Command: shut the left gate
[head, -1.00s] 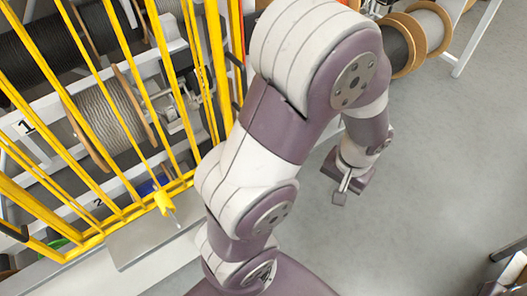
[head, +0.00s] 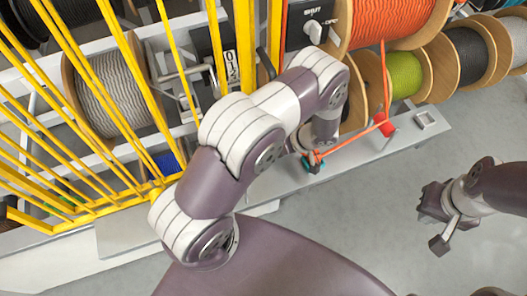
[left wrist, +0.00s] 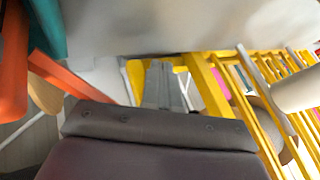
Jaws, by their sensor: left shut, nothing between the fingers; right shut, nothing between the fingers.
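The left gate (head: 85,214) is a frame of yellow bars in front of the reels at the left of the head view. Its bars also show in the wrist view (left wrist: 262,125). I cannot tell how far it stands from its post. My left arm reaches from bottom centre toward the bay right of the gate. In the left wrist view my left gripper (left wrist: 162,85) is shut and empty, beside yellow bars. My right gripper (head: 440,242) is shut and empty over the floor at the right.
An orange cable reel (head: 392,22) and a green reel (head: 405,73) stand right of the yellow posts. A grey reel (head: 108,92) sits behind the bars. The floor at right is clear.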

